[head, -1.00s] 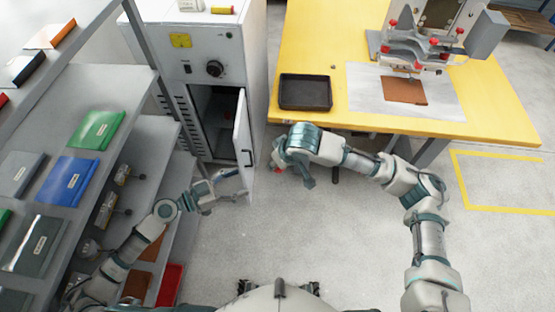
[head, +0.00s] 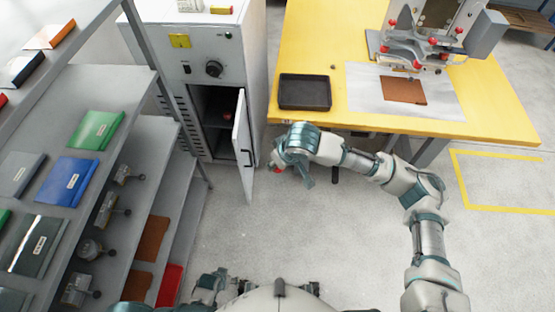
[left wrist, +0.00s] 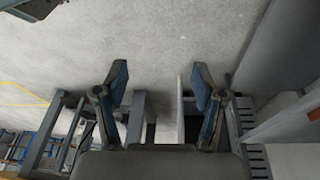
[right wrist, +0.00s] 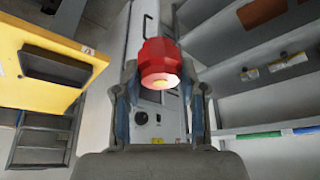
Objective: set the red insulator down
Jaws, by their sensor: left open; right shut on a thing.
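The red insulator (right wrist: 158,62) is held between the fingertips of my right gripper (right wrist: 159,82) in the right wrist view. In the head view only a small red bit of it (head: 279,170) shows beside my right gripper (head: 292,170), which hangs in front of the yellow table, right of the open cabinet door. My left gripper (left wrist: 161,82) is open and empty in the left wrist view, with bare floor beyond its fingers. In the head view the left arm is drawn back to the bottom edge.
A black tray (head: 305,107) lies on the yellow table (head: 345,45), left of a press (head: 415,48) with a brown sheet under it. The white cabinet (head: 155,60) has its door (head: 243,147) open, with a small red thing (head: 228,117) inside. Shelves with coloured binders stand left.

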